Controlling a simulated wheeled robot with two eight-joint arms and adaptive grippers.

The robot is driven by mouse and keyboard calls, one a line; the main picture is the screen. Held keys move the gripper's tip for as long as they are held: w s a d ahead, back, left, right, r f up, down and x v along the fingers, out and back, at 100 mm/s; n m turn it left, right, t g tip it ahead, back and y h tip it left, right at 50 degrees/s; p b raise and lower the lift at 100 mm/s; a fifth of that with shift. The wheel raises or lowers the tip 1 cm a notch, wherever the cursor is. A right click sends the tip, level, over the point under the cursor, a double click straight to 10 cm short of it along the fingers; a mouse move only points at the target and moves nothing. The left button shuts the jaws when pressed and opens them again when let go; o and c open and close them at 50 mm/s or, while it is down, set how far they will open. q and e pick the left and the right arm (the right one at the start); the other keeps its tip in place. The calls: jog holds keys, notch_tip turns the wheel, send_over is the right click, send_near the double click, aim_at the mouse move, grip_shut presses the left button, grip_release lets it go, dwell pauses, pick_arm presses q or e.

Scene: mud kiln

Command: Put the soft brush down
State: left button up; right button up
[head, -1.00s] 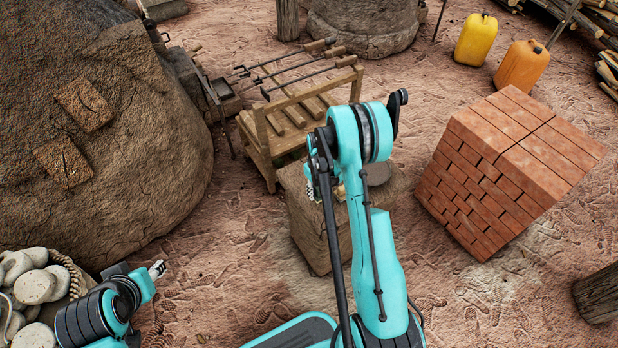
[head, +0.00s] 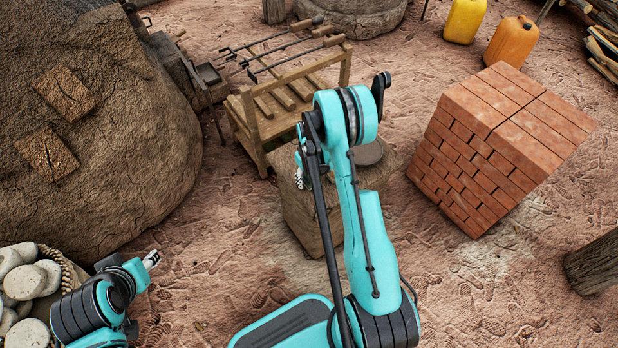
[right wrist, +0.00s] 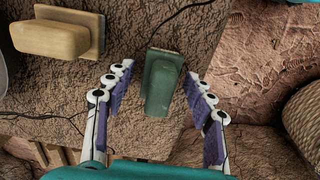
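In the right wrist view, a green, tapered block-like thing (right wrist: 163,85) lies on the rough brown top of a block stand (right wrist: 225,20). I cannot tell for sure whether it is the soft brush; no bristles show. The fingers of my right gripper (right wrist: 158,78) are spread on either side of it, with a clear gap on the left and little gap on the right. In the head view my right gripper (head: 300,170) is mostly hidden behind my arm, over the stand (head: 300,215). My left gripper (head: 152,259) is at lower left, away from the stand, too small to read.
A pale wooden float (right wrist: 50,38) lies left of the green thing. A wooden rack (head: 258,130) with iron tools stands behind the stand. A brick stack (head: 480,165) is to the right, a basket of stones (head: 68,272) at lower left. Bare ground lies between.

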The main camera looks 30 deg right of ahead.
jog(key=r+p, duration=0.1)
jog(key=r, duration=0.2)
jog(key=r+p, duration=0.1)
jog(key=r, duration=0.1)
jog(key=r+p, duration=0.2)
jog(key=r, duration=0.1)
jog(key=shift+s+a+r, duration=0.15)
jog(key=shift+a+r, duration=0.15)
jog(key=s+a+r+t, duration=0.1)
jog(key=s+a+r, duration=0.2)
jog(key=r, duration=0.5)
jog(key=s+a+r+t, duration=0.2)
jog(key=s+a+r, duration=0.15)
jog(key=r, duration=0.45)
jog(key=s+a+r+t, duration=0.1)
jog(key=s+a+r, duration=0.25)
jog(key=r, duration=0.45)
jog(key=s+a+r+m+t, duration=0.1)
jog(key=s+a+r+t, duration=0.1)
jog(key=s, duration=0.6)
jog(key=a+t, duration=0.1)
jog(key=a, duration=0.1)
jog(key=shift+s+a+r, duration=0.2)
jog(key=shift+s+a, duration=0.1)
jog(key=shift+a, duration=0.1)
